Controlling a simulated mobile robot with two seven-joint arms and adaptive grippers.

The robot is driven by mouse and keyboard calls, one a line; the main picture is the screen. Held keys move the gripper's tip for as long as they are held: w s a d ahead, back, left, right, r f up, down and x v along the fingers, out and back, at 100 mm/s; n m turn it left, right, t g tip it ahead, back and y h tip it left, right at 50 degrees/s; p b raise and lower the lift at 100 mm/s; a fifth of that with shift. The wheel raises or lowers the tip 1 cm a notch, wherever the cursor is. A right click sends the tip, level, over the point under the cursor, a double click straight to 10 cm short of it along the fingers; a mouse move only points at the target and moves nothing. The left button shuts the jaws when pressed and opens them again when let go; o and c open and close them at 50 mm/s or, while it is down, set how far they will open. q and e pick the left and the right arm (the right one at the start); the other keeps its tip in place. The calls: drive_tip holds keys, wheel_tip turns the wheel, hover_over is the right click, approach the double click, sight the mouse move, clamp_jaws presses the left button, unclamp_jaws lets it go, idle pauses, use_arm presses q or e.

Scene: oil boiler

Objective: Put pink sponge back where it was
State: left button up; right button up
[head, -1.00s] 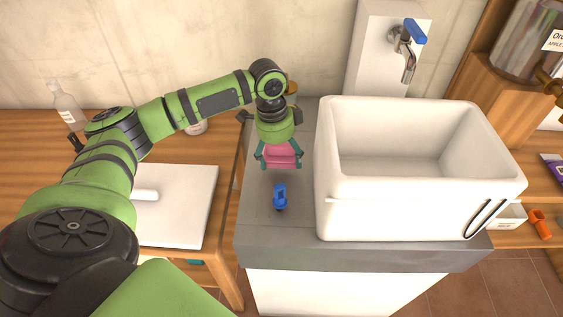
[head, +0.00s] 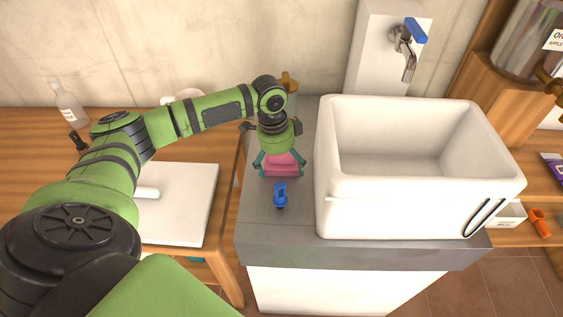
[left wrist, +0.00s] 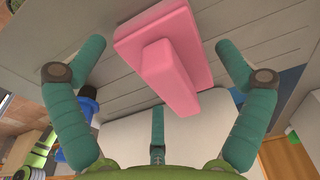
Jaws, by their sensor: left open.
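The pink sponge (head: 281,168) is at the counter strip left of the white sink. It also shows in the left wrist view (left wrist: 165,45) as a flat pink base with a raised pink block. My left gripper (head: 281,171) points down over the sponge from behind. In the left wrist view my left gripper (left wrist: 160,48) is open, one teal finger on each side of the sponge, with a visible gap on both sides. Part of the sponge's back is hidden by the gripper in the head view. My right gripper is not in view.
A small blue object (head: 280,195) stands on the grey counter (head: 275,235) just in front of the sponge. The white sink (head: 345,205) is close on the right. A wooden table (head: 40,150) with a white board (head: 190,205) and a bottle (head: 68,105) is left.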

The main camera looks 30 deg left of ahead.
sight(277, 165)
use_arm(q)
drive_tip(key=shift+r, duration=0.25)
wheel_tip(277, 165, up, 12)
drive_tip(key=a+b, duration=0.1)
drive_tip(key=shift+s, duration=0.4)
drive_tip(key=shift+a, duration=0.1)
